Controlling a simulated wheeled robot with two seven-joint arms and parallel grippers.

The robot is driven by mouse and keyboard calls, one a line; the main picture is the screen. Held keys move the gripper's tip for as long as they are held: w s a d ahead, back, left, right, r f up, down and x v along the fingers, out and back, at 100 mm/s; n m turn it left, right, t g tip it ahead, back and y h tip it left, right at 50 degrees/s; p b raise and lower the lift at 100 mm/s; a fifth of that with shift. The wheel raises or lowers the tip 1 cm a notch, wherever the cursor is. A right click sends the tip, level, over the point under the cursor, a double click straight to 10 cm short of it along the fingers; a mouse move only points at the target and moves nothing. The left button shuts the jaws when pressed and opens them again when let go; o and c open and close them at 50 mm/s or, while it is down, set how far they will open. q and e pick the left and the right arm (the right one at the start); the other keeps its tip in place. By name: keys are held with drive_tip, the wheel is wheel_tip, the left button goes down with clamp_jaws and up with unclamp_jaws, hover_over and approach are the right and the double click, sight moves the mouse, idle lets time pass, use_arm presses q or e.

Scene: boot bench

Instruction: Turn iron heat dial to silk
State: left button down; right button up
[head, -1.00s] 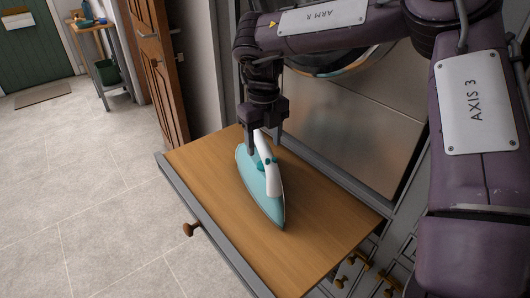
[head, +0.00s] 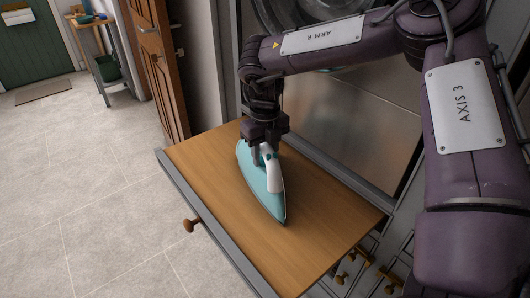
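A teal and white iron (head: 265,196) lies on the wooden pull-out board (head: 315,225), its pointed end toward the front. My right gripper (head: 265,152) points down over the rear part of the iron, with its fingers at the white handle (head: 271,172). The heat dial cannot be made out clearly, as the gripper covers that area. Whether the fingers touch or grip anything is too small to tell. My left gripper is not in view.
A grey panel rises behind the board. A wooden door (head: 157,65) stands at the left rear. Several brass-coloured handles (head: 362,262) show below the board's right end. The tiled floor at left is clear.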

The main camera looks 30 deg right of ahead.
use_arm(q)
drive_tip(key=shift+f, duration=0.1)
use_arm(e)
drive_tip(key=shift+c, duration=0.5)
drive_tip(key=m+b, duration=0.2)
drive_tip(key=m, duration=0.1)
drive_tip(key=shift+f+m, duration=0.1)
drive_tip(key=shift+m, duration=0.6)
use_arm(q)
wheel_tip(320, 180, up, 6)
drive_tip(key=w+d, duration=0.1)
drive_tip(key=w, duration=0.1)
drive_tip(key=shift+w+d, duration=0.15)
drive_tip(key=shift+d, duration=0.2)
use_arm(e)
drive_tip(key=o, duration=1)
drive_tip(key=shift+r, duration=0.25)
